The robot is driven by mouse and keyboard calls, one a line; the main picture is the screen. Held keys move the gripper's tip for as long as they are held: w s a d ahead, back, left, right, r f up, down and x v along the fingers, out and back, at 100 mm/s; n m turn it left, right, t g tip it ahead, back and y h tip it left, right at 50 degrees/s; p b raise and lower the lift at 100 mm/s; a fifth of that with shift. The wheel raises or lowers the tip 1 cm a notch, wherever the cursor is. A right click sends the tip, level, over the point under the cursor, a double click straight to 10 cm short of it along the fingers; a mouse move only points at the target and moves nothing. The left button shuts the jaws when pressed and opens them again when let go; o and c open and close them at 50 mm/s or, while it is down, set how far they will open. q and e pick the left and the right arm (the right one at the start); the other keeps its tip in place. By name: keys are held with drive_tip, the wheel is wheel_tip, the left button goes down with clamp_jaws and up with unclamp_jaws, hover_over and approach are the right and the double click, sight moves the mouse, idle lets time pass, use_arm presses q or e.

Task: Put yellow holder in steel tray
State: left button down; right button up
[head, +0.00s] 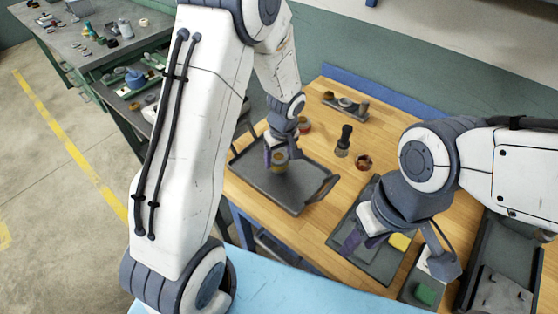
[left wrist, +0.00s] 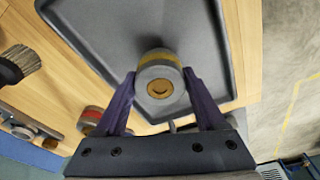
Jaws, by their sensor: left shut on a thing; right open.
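The yellow holder, a short grey cylinder with a yellow band, shows in the head view (head: 280,163) and, with a brass-coloured centre, in the left wrist view (left wrist: 158,72). My left gripper (head: 279,156) is shut on it, with a purple finger on each side in the left wrist view (left wrist: 158,88). The holder is over the dark steel tray (head: 298,201), which fills much of the left wrist view (left wrist: 130,25). I cannot tell whether it touches the tray floor. My right gripper (head: 400,250) is open above a dark mat at the right.
A red-banded holder (head: 304,125) stands behind the tray, and a black-handled brush (head: 344,141) to its right. A yellow block (head: 400,242) lies near my right gripper, a green block (head: 425,294) in a small tray. A small rack (head: 345,104) is at the back.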

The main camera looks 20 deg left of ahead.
use_arm(q)
wheel_tip(320, 180, down, 2)
drive_tip(key=shift+f, duration=0.1)
